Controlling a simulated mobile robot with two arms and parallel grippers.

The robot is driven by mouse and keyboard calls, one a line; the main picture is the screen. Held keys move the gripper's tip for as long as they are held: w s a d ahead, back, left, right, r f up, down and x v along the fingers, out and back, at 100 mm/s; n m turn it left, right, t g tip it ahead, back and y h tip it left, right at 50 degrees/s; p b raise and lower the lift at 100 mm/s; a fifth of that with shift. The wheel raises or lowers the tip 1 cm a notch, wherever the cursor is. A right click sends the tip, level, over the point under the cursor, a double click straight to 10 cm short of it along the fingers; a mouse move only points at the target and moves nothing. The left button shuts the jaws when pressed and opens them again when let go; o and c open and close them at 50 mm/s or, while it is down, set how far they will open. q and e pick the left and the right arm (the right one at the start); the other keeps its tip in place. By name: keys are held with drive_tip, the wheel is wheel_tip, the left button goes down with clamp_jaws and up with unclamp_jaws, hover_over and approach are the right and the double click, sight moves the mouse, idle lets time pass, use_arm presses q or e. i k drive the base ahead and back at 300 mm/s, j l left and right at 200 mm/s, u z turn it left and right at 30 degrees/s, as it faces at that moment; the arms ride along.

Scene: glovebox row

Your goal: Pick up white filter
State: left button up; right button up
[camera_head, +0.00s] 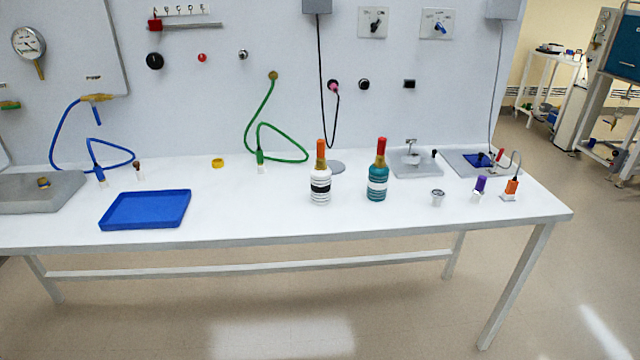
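A white ribbed cylinder with a black band and an orange-red top, which looks like the white filter (320,188), stands upright on the white bench near its front middle. A similar teal cylinder with a white band and a red top, perhaps another filter (377,183), stands upright to its right, with a gap between them. Neither of my grippers is in view, and nothing touches the white one.
A blue tray (146,226) lies at the left of the bench (250,212). A small metal cup (437,198), a purple-topped item (480,186) and an orange-topped item (511,188) stand at the right. A green hose (262,98) hangs behind. The bench between tray and white cylinder is clear.

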sight(321, 175)
drive_tip(key=i+l, duration=0.15)
drive_tip(key=l, duration=0.25)
drive_tip(key=i+l+u, duration=0.15)
drive_tip(key=l, duration=0.6)
drive_tip(key=i+l+u, duration=0.15)
drive_tip(key=l, duration=0.25)
